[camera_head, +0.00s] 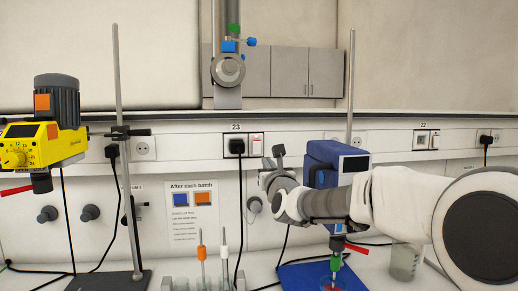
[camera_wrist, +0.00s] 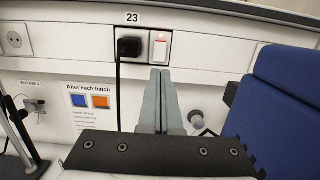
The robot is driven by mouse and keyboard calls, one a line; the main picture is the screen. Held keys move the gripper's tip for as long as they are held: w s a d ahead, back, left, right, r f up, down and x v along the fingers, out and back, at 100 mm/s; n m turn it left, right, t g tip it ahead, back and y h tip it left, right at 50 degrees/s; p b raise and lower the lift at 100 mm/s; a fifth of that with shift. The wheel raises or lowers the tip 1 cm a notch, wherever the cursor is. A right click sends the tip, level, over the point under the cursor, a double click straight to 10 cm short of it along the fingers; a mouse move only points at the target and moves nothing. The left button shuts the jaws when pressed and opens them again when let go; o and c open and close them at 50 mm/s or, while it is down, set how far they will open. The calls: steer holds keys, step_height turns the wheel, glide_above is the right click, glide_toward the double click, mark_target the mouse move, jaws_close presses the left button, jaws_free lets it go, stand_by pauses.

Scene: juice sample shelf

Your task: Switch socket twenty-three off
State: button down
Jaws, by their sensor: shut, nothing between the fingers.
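Socket twenty-three is on the white wall panel, under its label "23" (camera_head: 236,127), which also shows in the wrist view (camera_wrist: 132,17). A black plug (camera_wrist: 130,47) fills its left half, and it shows in the head view (camera_head: 236,146). The white rocker switch (camera_wrist: 158,50) is on the right half, with a small red light glowing at its top. The switch also shows in the head view (camera_head: 256,146). My gripper (camera_wrist: 161,72) is shut and empty. Its fingertips appear just below the switch; I cannot tell whether they touch the panel.
A blue device (camera_head: 322,160) stands right of my gripper and is close in the wrist view (camera_wrist: 285,100). A metal stand (camera_head: 127,180) and yellow stirrer (camera_head: 45,140) are at left. Socket 22 (camera_head: 422,140) is farther right. A black cable (camera_wrist: 119,95) hangs from the plug.

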mark_target(257, 144)
steer(key=shift+w, duration=0.1)
steer(key=p+x, duration=0.4)
steer(key=x, duration=0.9)
steer(key=shift+w+a+r, duration=0.1)
steer(key=shift+w+a, duration=0.05)
steer(key=shift+w, duration=0.25)
steer(key=shift+w+r+p, duration=0.15)
steer(key=shift+r+p, duration=0.2)
steer(key=shift+p, duration=0.75)
steer(key=shift+f, duration=0.3)
steer(key=shift+b, duration=0.4)
